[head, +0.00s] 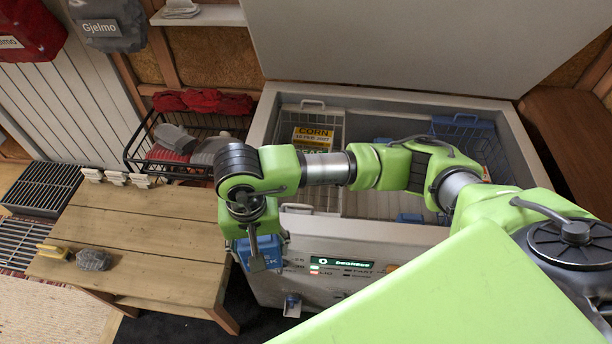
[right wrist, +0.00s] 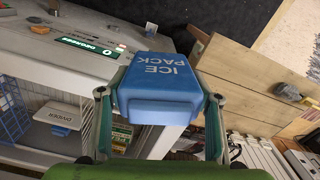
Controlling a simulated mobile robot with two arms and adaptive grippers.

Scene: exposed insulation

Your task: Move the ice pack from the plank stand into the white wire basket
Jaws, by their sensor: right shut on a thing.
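The blue ice pack (right wrist: 160,80), with white lettering, is between the two fingers of my right gripper (right wrist: 160,103). My right gripper (head: 258,250) is shut on it, and the arm hides much of the pack (head: 240,252) in the head view. The pack is in front of the open chest freezer, by the right end of the plank stand (head: 140,215). The white wire basket (head: 312,103) hangs at the left inside the freezer, with a yellow corn package in it. My arm hides its lower part. My left gripper is not in view.
The freezer's front wall (head: 400,228) and display stand between the pack and the inside. A blue wire basket (head: 462,122) hangs at the right. A yellow-handled brush (head: 52,250) and a grey lump (head: 94,260) lie on the stand. A black wire rack (head: 135,150) holds gloves.

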